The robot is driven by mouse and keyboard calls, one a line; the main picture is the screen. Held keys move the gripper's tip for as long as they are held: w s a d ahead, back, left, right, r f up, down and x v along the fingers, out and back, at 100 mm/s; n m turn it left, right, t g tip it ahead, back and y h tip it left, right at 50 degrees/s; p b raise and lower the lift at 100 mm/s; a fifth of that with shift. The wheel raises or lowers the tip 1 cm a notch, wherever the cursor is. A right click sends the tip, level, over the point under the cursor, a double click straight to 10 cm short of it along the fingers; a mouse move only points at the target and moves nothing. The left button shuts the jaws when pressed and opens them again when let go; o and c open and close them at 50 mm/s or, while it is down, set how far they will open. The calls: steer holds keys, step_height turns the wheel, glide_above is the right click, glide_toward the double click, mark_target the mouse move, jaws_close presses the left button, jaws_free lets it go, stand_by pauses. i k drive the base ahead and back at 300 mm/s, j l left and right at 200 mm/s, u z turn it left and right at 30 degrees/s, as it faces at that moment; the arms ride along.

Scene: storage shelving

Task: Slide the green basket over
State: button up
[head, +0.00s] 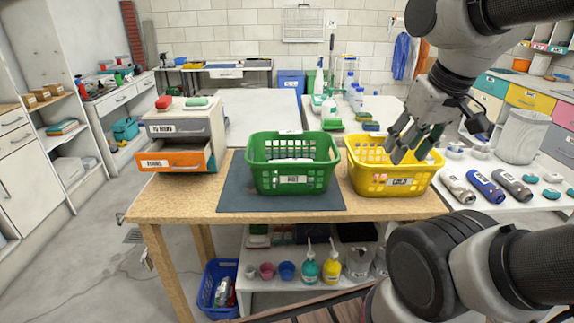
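The green basket (293,178) stands upright on a dark grey mat (235,190) on the wooden table. It carries a white label reading "HOT" and holds some pale items. The yellow basket (392,184), labelled "COLD", stands close to its right. My gripper (397,143) is above the yellow basket, to the right of the green one and apart from it. Its fingers point down and left and look spread, with nothing between them. The lower part of the fingers overlaps the yellow basket in the picture, so their height above it is unclear.
A small drawer unit (183,132) with an open orange drawer (176,158) stands left of the green basket. The wooden table (160,203) is bare at its front left. Bottles and bins crowd the right side table. Cups and pump bottles (309,268) stand on the shelf below.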

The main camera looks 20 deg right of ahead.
mark_target(293, 177)
steer(key=j+z, duration=0.1)
steer(key=z, duration=0.6)
steer(key=j+z, duration=0.4)
steer(key=j, duration=0.2)
steer(key=k+j+z, duration=0.1)
steer(key=j+z, duration=0.3)
steer(key=j, duration=0.15)
steer(key=k+j, duration=0.1)
steer(key=j, duration=0.35)
steer(key=k+j+z, duration=0.1)
steer(key=j, duration=0.3)
steer(key=k+j, duration=0.1)
steer(key=j, duration=0.3)
steer(key=k+j+z, duration=0.1)
steer(key=j, duration=0.35)
